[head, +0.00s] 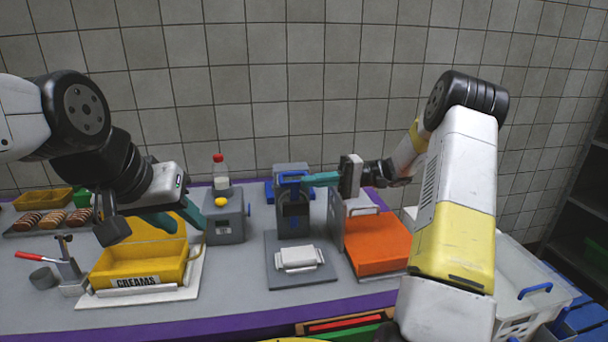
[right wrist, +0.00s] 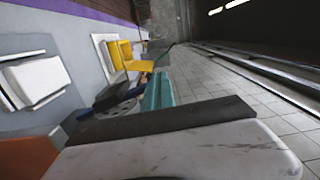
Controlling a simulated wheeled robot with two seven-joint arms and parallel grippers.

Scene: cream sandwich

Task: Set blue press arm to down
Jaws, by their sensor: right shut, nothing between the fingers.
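The press (head: 293,212) is a grey upright column on a flat grey base plate. Its blue arm (head: 291,178) sits high, at the top of the column. A white block (head: 299,258) lies on the base in front. My right gripper (head: 311,180) is shut and empty, its teal fingertips at the right side of the blue arm; I cannot tell whether they touch. In the right wrist view, the teal fingers (right wrist: 157,92) show beside the dark press top (right wrist: 118,97), with part of the blue arm (right wrist: 84,113). My left gripper (head: 177,218) looks open and empty above the yellow bin.
The yellow CREAMS bin (head: 140,263) stands on a white board at left. A grey dispenser (head: 226,222) with a bottle stands left of the press. An orange tray (head: 376,244) is close on its right. A red-handled lever device (head: 66,266) and cookie trays are far left.

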